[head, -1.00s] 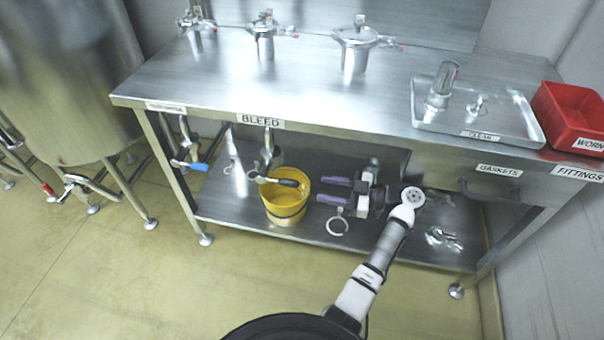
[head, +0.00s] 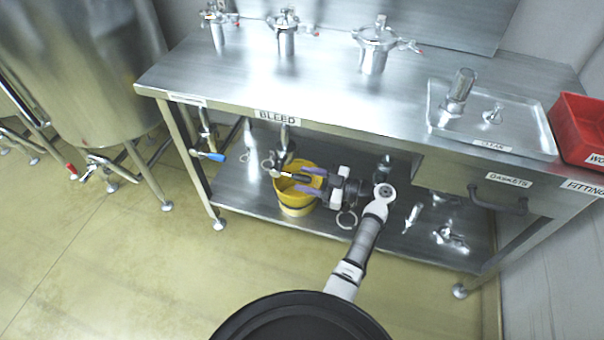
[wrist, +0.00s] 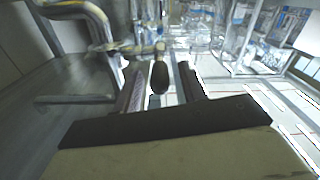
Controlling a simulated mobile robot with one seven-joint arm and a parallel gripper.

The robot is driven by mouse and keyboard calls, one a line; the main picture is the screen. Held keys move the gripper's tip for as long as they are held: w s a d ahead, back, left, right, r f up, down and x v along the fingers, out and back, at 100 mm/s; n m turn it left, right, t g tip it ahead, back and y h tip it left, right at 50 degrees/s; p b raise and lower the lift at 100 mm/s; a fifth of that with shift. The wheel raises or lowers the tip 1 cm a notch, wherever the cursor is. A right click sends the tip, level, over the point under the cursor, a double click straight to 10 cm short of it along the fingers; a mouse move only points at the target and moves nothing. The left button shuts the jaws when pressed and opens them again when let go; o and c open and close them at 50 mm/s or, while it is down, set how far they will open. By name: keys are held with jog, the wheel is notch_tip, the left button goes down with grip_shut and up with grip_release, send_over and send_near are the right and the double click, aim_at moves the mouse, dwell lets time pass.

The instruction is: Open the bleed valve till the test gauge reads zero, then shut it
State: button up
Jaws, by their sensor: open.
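The bleed valve (head: 279,172) hangs on a pipe under the bench's BLEED label, above a yellow bucket (head: 295,203). Its black lever handle (head: 298,178) points right in the head view. My gripper (head: 305,180), with purple fingers, is open around the end of this handle. In the wrist view the black handle (wrist: 159,77) stands between the two fingers of my gripper (wrist: 161,85), with a gap on each side. The valve body (wrist: 145,48) is just beyond. I cannot make out a test gauge or its reading in either view.
The steel bench top (head: 330,85) is above my arm, and the lower shelf (head: 385,235) below it. A blue-handled valve (head: 208,155) hangs to the left. Loose fittings (head: 450,238) lie on the shelf at right. A tank (head: 85,85) stands at far left.

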jog(key=shift+x, duration=0.9)
jog(key=shift+c, duration=0.2)
grip_shut()
